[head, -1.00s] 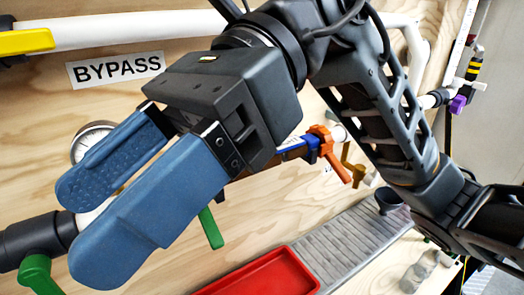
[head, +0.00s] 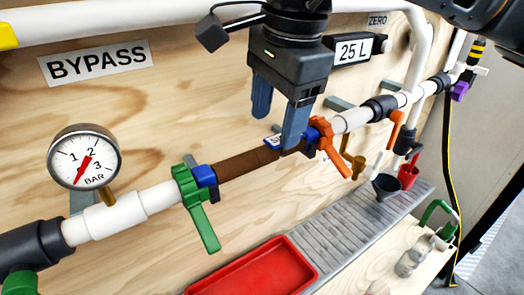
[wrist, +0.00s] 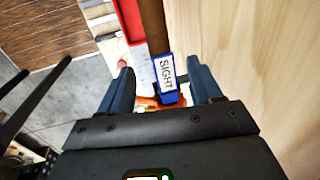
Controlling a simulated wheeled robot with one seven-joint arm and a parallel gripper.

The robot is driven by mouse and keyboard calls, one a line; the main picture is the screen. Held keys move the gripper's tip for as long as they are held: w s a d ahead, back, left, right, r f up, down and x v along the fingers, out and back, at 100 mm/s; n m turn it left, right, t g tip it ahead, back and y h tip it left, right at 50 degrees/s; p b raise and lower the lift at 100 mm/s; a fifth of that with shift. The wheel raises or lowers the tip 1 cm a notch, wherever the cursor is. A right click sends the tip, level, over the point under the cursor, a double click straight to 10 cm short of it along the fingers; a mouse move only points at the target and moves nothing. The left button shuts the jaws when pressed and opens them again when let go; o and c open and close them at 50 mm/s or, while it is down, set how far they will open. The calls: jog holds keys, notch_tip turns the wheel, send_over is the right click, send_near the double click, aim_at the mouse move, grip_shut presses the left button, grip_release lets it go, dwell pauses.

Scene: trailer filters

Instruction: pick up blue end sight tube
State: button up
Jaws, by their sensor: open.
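The sight tube (head: 245,163) is a dark brown pipe in the white pipe line, with a blue end (head: 203,176) beside the green valve and another blue end (head: 320,127) beside the orange valve. A blue-edged label reading SIGHT (wrist: 167,76) is on the tube near the orange end. My gripper (head: 277,128) points down at this end, open. In the head view, one finger overlaps the tube and the other is farther back, toward the board. In the wrist view, the label lies between the spread fingers. Contact cannot be told.
The green valve handle (head: 204,228) and orange handle (head: 335,157) stick out beside the tube ends. A pressure gauge (head: 84,157) is at left. A red tray (head: 262,272) and grey ribbed drainboard (head: 345,240) lie below. The plywood board (head: 190,100) stands close behind.

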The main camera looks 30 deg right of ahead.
aim_at(272, 143)
jog(key=shift+w+d+f+p, duration=0.1)
jog(key=shift+w+f+p, duration=0.15)
jog(key=shift+f, duration=0.7)
jog(key=shift+w+f+p, duration=0.15)
jog(key=shift+f+p, duration=0.05)
jog(key=shift+f, duration=0.7)
jog(key=shift+w+d+f+p, duration=0.1)
jog(key=shift+w+f+p, duration=0.15)
jog(key=shift+f, duration=0.7)
jog(key=c, duration=1.1)
jog(key=shift+c, duration=0.2)
